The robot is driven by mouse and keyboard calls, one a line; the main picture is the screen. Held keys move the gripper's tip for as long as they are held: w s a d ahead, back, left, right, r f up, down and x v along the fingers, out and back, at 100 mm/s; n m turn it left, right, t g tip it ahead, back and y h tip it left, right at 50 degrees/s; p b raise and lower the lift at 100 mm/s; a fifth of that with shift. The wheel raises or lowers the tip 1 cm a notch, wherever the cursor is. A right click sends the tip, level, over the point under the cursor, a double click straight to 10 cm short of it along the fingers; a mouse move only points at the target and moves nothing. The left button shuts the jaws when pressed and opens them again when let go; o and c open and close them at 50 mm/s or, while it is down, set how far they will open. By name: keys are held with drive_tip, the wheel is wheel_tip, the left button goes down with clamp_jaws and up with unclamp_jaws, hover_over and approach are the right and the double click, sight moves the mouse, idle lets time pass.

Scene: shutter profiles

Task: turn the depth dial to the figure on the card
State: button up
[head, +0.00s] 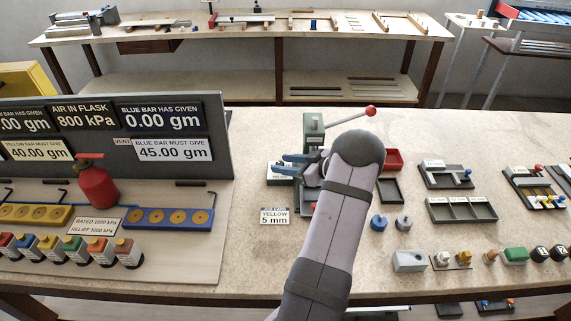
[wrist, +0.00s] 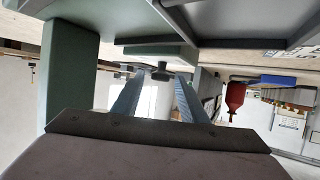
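The job card (head: 275,216) lies flat on the bench and reads "YELLOW 5 mm". Behind it stands a green press (head: 312,128) with a long lever ending in a red ball (head: 370,111). My gripper (head: 285,163) is at the press, its blue fingers pointing left and apart; my arm hides much of the press. In the wrist view my gripper (wrist: 160,92) is open, with a small dark knob (wrist: 161,72) showing between the fingers under a green block. It may be the depth dial; I cannot tell whether the fingers touch it. No dial figure is readable.
A dark display panel (head: 222,140) and a red flask (head: 97,185) stand left. Red and grey trays (head: 391,190) lie right of my arm, with blue and grey round pieces (head: 378,222) in front. The bench around the card is clear.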

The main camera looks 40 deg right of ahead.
drive_tip(key=shift+b+v, duration=1)
drive_tip(key=shift+v, duration=2.65)
drive_tip(key=shift+w+a+r+m+h+b, duration=0.3)
drive_tip(key=shift+w+a+m+h+b, duration=0.1)
drive_tip(key=shift+m+h+b, duration=0.15)
drive_tip(key=shift+a+r+m+h+b, duration=0.1)
drive_tip(key=shift+a+m+h+b, duration=0.25)
drive_tip(key=shift+a+m+h, duration=0.35)
drive_tip(key=shift+s+a+f+m+h+b, duration=0.3)
drive_tip(key=shift+m+h, duration=0.2)
drive_tip(key=shift+h, duration=0.2)
drive_tip(key=shift+s+a+f+m+h+b, duration=0.1)
drive_tip(key=shift+s+a+m+h+b, duration=0.1)
drive_tip(key=shift+s+a+m+h, duration=0.35)
drive_tip(key=shift+p+x, duration=0.5)
drive_tip(key=shift+x, duration=3.4)
drive_tip(key=shift+d, duration=0.15)
drive_tip(key=shift+r, duration=0.1)
drive_tip(key=c, duration=1)
